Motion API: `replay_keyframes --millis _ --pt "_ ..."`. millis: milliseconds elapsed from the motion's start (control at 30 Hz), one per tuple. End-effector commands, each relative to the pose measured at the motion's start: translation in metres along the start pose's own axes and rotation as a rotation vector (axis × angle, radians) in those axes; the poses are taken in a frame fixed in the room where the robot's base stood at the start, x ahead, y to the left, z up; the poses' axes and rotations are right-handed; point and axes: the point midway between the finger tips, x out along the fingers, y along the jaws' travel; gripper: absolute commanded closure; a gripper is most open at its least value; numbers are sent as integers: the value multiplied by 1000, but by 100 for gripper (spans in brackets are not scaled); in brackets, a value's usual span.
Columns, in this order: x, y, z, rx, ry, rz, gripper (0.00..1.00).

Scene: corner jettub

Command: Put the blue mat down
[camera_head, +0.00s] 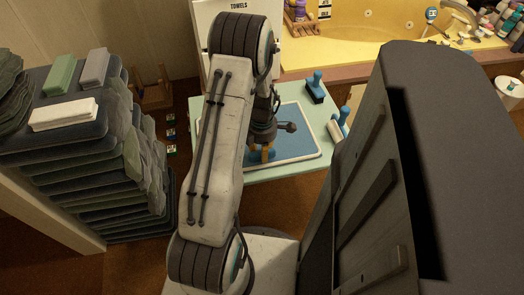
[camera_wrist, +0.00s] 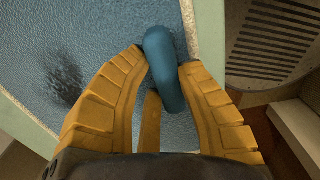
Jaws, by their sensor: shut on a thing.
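The blue mat (camera_head: 305,142) is flat and textured, with a pale border, and lies over the pale green tabletop in the head view. It also fills the left of the wrist view (camera_wrist: 95,35). My gripper (camera_head: 262,154) is over its near part, with orange fingers. In the wrist view my gripper (camera_wrist: 163,75) is shut on a smooth, rounded blue grip (camera_wrist: 165,68). The grip appears to stand on the mat by its pale border, but its lower end is hidden. I cannot tell whether the mat touches the tabletop. My arm hides the mat's left part.
The pale green table (camera_head: 318,167) carries a blue-handled tool (camera_head: 315,88) at the back and other blue and cream items at its right edge (camera_head: 338,125). A tub (camera_head: 350,50) stands behind. A rack of dark towels (camera_head: 85,165) is on the left.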

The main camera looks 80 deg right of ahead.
Motion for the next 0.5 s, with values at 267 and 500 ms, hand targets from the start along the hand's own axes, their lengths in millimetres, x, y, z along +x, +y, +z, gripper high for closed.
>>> replay_keyframes --millis 267,500 --pt "1 0 0 0 0 0 59" --pt "0 0 0 0 0 0 45"
